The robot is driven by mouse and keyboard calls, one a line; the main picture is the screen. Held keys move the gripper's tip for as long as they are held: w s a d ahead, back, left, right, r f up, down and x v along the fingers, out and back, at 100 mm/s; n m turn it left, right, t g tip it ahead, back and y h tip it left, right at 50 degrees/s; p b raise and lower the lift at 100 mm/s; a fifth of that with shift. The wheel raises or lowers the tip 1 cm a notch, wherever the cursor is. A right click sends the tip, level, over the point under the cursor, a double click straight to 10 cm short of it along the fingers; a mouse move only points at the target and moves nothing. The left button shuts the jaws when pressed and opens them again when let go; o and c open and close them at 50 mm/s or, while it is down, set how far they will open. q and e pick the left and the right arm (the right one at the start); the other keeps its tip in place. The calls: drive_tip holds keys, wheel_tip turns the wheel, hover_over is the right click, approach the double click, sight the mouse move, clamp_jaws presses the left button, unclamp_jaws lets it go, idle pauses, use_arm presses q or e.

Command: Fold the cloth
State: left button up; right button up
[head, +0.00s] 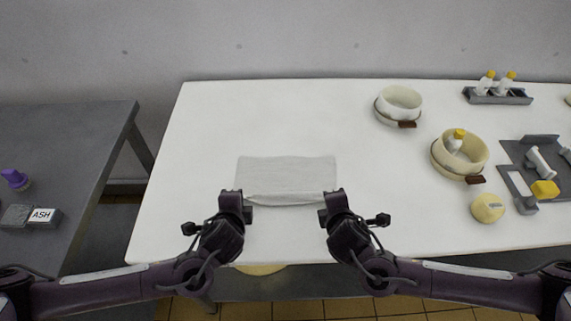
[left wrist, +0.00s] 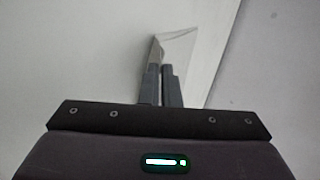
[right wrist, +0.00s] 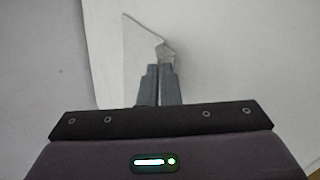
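A white cloth (head: 287,174) lies on the white table, a wide rectangle with its near edge raised in a band between my two grippers. My left gripper (head: 243,200) is at the cloth's near left corner. In the left wrist view its fingers (left wrist: 160,82) are close together on the edge of the cloth (left wrist: 178,48). My right gripper (head: 330,200) is at the near right corner. In the right wrist view its fingers (right wrist: 160,80) are close together on a creased corner of the cloth (right wrist: 148,45).
To the right stand a white pot (head: 400,101), a cream pot (head: 443,157) with a bottle in it, a round yellowish object (head: 487,208) and a grey tray (head: 513,157). A rack with bottles (head: 497,96) is at the back right. The table around the cloth is clear.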

use_arm(q)
drive_tip(key=o, duration=0.8)
use_arm(e)
drive_tip(key=o, duration=0.8)
use_arm(q)
drive_tip(key=s+r, duration=0.6)
drive_tip(key=r, duration=0.3)
use_arm(e)
drive_tip(key=s+r, duration=0.6)
drive_tip(key=r, duration=0.3)
use_arm(q)
drive_tip(key=shift+s+f, duration=0.1)
use_arm(e)
drive_tip(key=shift+s+f, duration=0.1)
